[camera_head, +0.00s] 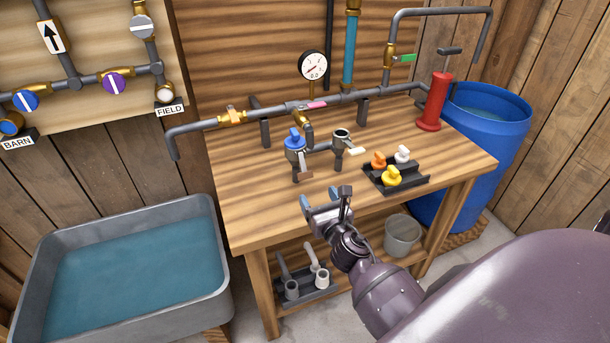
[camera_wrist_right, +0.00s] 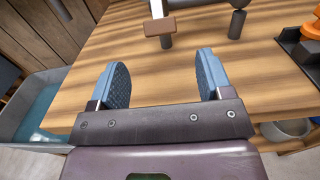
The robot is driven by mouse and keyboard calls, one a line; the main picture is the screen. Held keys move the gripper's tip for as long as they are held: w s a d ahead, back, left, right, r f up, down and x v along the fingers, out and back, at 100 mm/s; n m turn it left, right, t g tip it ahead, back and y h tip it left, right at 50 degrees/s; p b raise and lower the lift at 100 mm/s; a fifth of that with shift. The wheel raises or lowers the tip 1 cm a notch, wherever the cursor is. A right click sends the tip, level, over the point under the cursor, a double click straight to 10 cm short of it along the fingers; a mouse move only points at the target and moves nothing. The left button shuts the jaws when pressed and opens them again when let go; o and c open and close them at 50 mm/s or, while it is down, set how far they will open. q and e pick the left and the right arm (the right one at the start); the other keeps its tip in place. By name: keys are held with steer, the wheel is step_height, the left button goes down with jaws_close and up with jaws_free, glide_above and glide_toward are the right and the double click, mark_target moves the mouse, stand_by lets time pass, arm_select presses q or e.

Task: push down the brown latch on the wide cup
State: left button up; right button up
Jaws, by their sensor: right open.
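The brown latch (camera_head: 305,175) is on a pale lever hanging from the front of a grey cup fitting (camera_head: 296,156) with a blue top, on the workbench. I take this fitting for the wide cup. In the right wrist view the brown latch (camera_wrist_right: 160,26) shows at the top, ahead of the fingers and a little left of their middle; its cup is mostly out of frame. My right gripper (camera_head: 322,197) is open and empty over the bench's front part, apart from the latch. Its two blue finger pads (camera_wrist_right: 163,80) frame bare wood. My left gripper is not in view.
A second cup (camera_head: 341,138) with a cream latch stands just right. A dark tray (camera_head: 400,186) holds orange, white and yellow plugs. A pipe with a gauge (camera_head: 313,66) runs behind. A red pump (camera_head: 434,100) stands at the right. The bench (camera_head: 250,204) is clear front left.

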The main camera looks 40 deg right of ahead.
mark_target(306, 177)
steer(key=x, duration=0.7)
steer(key=shift+w+d, duration=0.1)
steer(key=shift+w, duration=0.3)
steer(key=shift+w+d, duration=0.15)
steer(key=shift+w, duration=0.45)
steer(key=shift+w+d, duration=0.1)
steer(key=shift+w, duration=0.1)
steer(key=c, duration=0.9)
steer(key=b, duration=0.3)
steer(key=shift+w+f, duration=0.15)
steer(key=shift+f, duration=0.1)
steer(key=shift+w+t+b, duration=0.15)
steer(key=shift+t+b, duration=0.45)
steer(key=shift+b, duration=1.05)
steer(key=t+h+b, duration=0.1)
steer(key=b, duration=0.2)
steer(key=shift+w+d+f, duration=0.1)
steer(key=shift+w, duration=0.15)
steer(key=shift+b, duration=0.35)
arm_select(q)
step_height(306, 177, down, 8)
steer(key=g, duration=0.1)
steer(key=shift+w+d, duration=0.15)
arm_select(e)
steer(key=shift+r, duration=0.3)
